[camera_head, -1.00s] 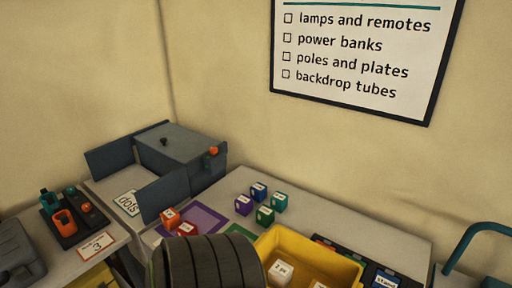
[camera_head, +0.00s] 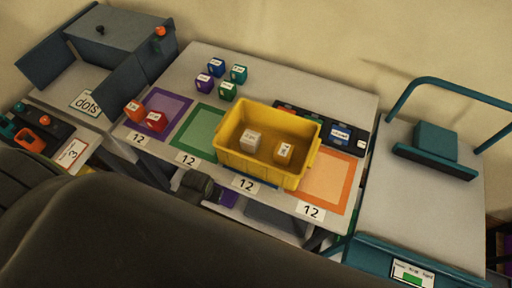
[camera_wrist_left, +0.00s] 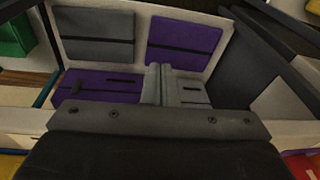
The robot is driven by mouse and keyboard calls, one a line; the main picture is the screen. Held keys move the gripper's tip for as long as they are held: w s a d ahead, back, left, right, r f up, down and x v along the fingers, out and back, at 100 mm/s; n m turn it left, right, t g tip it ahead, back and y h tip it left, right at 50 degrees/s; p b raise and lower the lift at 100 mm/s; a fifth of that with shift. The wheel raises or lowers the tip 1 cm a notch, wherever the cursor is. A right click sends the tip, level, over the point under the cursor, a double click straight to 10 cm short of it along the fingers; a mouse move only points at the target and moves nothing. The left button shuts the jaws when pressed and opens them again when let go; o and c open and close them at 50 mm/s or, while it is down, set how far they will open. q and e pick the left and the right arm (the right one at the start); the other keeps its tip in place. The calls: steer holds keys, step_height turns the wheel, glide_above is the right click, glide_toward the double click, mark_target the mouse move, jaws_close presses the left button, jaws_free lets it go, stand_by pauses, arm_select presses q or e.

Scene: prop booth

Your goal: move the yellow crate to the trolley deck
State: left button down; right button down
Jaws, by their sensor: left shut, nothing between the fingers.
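The yellow crate (camera_head: 236,152) stands upright on the long grey table (camera_head: 290,87), between a green mat and an orange mat. Two small labelled blocks lie in it, a pale one (camera_head: 250,140) and a tan one (camera_head: 283,152). The trolley deck (camera_head: 408,195) is a flat grey surface to the right of the table, with a teal rail handle (camera_head: 450,88) at its back. My left gripper (camera_wrist_left: 160,83) is shut and empty in the left wrist view, facing grey and purple panels and away from the crate. My right gripper is not in view.
A teal block on a dark teal base (camera_head: 436,147) occupies the back of the deck; its front is clear. Several coloured cubes (camera_head: 216,68) stand behind the mats. A dark tray (camera_head: 345,135) lies behind the crate. My dark arm crosses the foreground.

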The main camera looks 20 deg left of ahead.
arm_select(q)
steer(key=w+d+r+p, duration=0.2)
steer(key=w+r, duration=0.1)
steer(key=r, duration=0.7)
steer(key=w+d+r+p, duration=0.2)
steer(key=w+r, duration=0.1)
steer(key=r, duration=0.8)
steer(key=w+d+r+m+g+h, duration=0.15)
steer(key=w+d+r, duration=0.25)
steer(key=w+d, duration=0.55)
steer(key=s+f+p, duration=0.2)
steer(key=s+f, duration=0.1)
steer(key=f, duration=0.7)
steer(key=shift+a+f, duration=0.15)
steer(key=shift+a, duration=0.2)
steer(key=shift+n+g+y, duration=0.25)
